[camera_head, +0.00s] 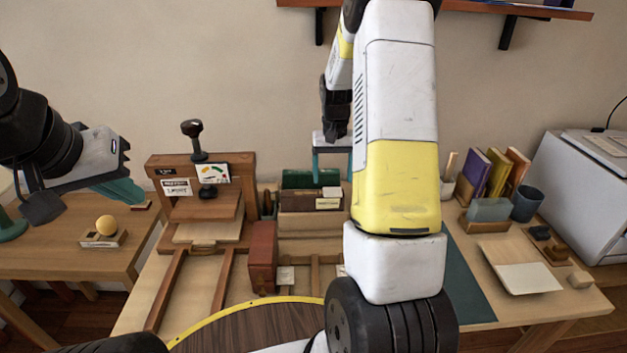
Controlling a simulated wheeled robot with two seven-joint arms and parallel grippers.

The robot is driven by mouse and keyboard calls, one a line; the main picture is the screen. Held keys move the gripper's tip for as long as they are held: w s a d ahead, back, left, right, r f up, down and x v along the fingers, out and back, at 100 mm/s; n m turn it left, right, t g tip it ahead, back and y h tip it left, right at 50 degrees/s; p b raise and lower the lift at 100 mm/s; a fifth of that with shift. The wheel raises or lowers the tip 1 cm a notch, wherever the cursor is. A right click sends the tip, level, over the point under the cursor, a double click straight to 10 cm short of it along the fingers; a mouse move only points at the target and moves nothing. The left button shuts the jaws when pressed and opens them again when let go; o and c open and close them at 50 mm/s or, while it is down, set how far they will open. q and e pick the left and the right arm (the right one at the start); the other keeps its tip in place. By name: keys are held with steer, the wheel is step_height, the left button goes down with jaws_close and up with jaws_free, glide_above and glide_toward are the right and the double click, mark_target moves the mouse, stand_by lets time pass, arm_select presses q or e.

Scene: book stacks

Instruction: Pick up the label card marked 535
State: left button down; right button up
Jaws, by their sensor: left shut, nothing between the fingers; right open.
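I cannot read the number 535 on anything here. A small pale card (285,275) is on the middle of the workbench, beside a reddish-brown block (263,252); its marking is too small to read. Another pale label (327,203) is on the front of the brown books or boxes (298,202) at the back. My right gripper (333,178) is open, its teal fingers pointing down just above and in front of these books. My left gripper (122,192) is shut and empty at the left, above the side table. My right arm hides part of the bench's middle.
A wooden book press (205,210) with a dark knob stands at left centre. A yellow ball (106,225) rests in a small holder on the left table. Upright books (490,172), a blue cup (526,204) and a tray (518,265) are on the right. A wall shelf (540,10) hangs above.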

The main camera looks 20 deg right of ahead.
mark_target(332, 191)
steer(key=shift+w+d+f, duration=0.1)
steer(key=shift+f, duration=1.9)
steer(key=c, duration=1.4)
